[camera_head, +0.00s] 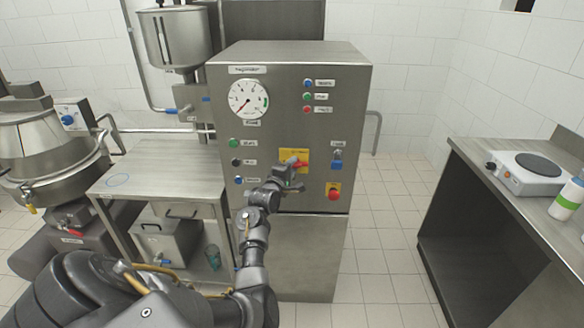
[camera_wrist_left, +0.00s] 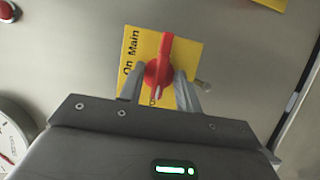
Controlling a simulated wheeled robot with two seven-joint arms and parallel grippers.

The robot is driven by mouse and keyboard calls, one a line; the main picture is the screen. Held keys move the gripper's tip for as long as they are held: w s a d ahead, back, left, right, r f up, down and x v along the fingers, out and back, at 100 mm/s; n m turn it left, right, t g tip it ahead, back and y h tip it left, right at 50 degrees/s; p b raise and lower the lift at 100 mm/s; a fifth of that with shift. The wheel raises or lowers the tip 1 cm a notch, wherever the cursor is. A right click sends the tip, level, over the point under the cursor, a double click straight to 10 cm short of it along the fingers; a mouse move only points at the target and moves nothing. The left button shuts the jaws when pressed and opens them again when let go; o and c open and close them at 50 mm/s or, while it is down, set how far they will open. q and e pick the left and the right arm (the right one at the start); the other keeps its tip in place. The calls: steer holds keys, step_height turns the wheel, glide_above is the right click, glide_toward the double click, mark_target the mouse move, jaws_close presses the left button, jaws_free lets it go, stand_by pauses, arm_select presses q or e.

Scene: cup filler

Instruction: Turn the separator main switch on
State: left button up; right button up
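The main switch is a red rotary knob (camera_head: 299,164) on a yellow plate (camera_head: 287,154) on the front of the steel control cabinet. My left gripper (camera_head: 288,179) is at this knob and hides part of it in the head view. In the left wrist view the knob (camera_wrist_left: 158,74) sits between my two finger tips (camera_wrist_left: 160,80), one on each side, with narrow gaps. Its red handle points up in that view. The plate (camera_wrist_left: 190,52) shows the words "On Main", turned sideways. My right gripper is in neither view.
The cabinet (camera_head: 240,110) also carries a gauge (camera_head: 248,99), several coloured buttons, a blue padlock-like part (camera_head: 337,160) and a red emergency-style button (camera_head: 333,191). A steel table (camera_head: 160,165) stands left. A counter with a hot plate (camera_head: 527,172) stands right. Floor between is clear.

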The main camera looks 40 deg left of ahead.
arm_select(q)
jaws_close()
steer(key=shift+w+d+r+m+g+y+p, duration=0.15)
steer(key=shift+m+g+y+p, duration=0.7)
steer(key=shift+m+p, duration=1.4)
steer(key=shift+r+m+g+y+p, duration=0.1)
steer(key=shift+m+g+y+p, duration=0.25)
steer(key=shift+m+g+p, duration=1.45)
steer(key=shift+w+d+r+m+g+y+p, duration=0.15)
steer(key=shift+m+g+y+p, duration=0.5)
steer(key=shift+m+p, duration=2.05)
steer(key=shift+s, duration=0.1)
